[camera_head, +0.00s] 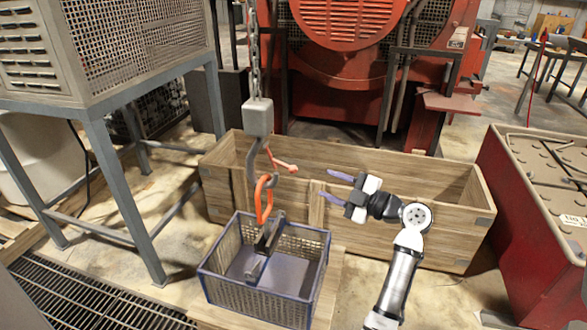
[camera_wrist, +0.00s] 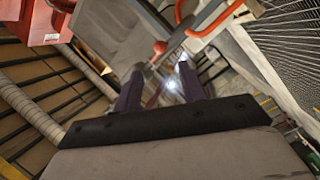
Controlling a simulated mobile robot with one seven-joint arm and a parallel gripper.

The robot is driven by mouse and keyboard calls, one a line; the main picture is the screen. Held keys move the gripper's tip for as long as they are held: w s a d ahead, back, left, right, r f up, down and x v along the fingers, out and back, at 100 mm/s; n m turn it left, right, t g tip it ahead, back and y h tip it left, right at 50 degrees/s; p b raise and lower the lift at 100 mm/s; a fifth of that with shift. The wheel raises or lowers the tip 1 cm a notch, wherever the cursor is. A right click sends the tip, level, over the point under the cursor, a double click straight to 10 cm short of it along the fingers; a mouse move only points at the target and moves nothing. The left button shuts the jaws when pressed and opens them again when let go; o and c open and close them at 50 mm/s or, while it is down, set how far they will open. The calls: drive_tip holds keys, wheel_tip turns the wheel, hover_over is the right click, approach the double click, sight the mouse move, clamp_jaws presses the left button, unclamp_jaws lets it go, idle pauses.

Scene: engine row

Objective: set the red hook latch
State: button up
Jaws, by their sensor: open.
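A grey hook (camera_head: 251,166) hangs below a pale block (camera_head: 257,118) on a chain. The red latch (camera_head: 281,161) sticks out to the right of the hook, its outer end away from the hook tip. An orange loop (camera_head: 262,200) stands at the hook's lower bend, above a crate; whether it sits inside the hook I cannot tell. My gripper (camera_head: 326,184) is open and empty, right of the latch and a little lower, pointing left. In the wrist view, my open fingers (camera_wrist: 160,76) have orange-red parts (camera_wrist: 215,18) ahead; which part is the latch is unclear.
The blue-rimmed crate (camera_head: 221,277) stands below the hook, with a grey handle bar (camera_head: 268,236) over it. A long wooden box (camera_head: 440,240) lies behind my arm. A metal-legged cabinet (camera_head: 115,190) is at left, a red bench (camera_head: 515,215) at right.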

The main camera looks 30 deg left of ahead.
sight(293, 170)
drive_tip(key=a+p, duration=0.1)
drive_tip(key=a, duration=0.3)
drive_tip(key=a+p, duration=0.1)
drive_tip(key=a, duration=0.3)
drive_tip(key=w+a+p, duration=0.1)
drive_tip(key=a, duration=0.3)
clamp_jaws()
